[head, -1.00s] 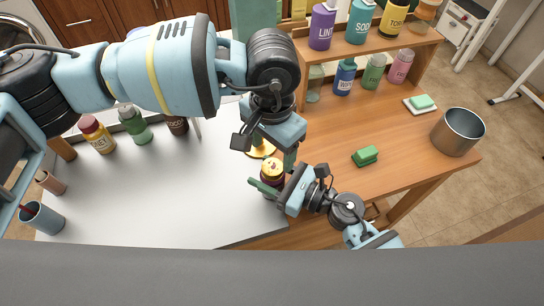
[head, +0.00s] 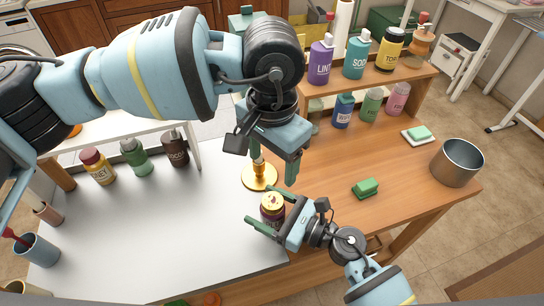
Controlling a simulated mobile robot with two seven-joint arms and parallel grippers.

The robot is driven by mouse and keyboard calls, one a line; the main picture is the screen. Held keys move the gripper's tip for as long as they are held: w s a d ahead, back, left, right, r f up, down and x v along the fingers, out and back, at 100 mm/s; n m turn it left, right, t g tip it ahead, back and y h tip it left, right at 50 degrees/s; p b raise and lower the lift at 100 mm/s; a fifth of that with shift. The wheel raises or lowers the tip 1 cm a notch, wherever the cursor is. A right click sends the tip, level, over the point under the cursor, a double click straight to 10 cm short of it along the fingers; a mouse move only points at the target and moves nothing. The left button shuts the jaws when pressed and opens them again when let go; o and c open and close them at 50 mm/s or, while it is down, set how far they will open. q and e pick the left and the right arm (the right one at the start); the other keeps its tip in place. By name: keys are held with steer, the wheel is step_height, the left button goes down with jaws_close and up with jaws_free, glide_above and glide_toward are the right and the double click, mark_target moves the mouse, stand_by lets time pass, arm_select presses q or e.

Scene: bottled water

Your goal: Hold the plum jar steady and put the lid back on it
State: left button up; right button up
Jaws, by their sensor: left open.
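The plum jar (head: 272,214) is dark with a gold lid (head: 272,200) on its top. It stands upright near the right edge of the white surface. My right gripper (head: 256,203) reaches in from the lower right, with one green finger on each side of the jar, shut on its body. My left gripper (head: 274,163) is open and empty, above and behind the jar, apart from the lid. One of its fingers overlaps a gold stand (head: 260,178) in the picture. Part of the jar's lower body is hidden by the near right finger.
A green sponge (head: 365,188) and a metal pot (head: 457,162) are on the wooden table to the right. Several bottles stand on a shelf (head: 372,78) behind. Honey (head: 97,166), green and cocoa bottles stand at left. The white surface's middle (head: 160,235) is clear.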

mark_target(284, 216)
steer(key=b+v, duration=0.1)
steer(key=v, duration=0.5)
steer(key=shift+s+d+f, duration=0.15)
steer(key=shift+s+d, duration=0.35)
steer(key=shift+d, duration=0.3)
arm_select(q)
step_height(284, 216, down, 3)
steer(key=shift+f, duration=0.1)
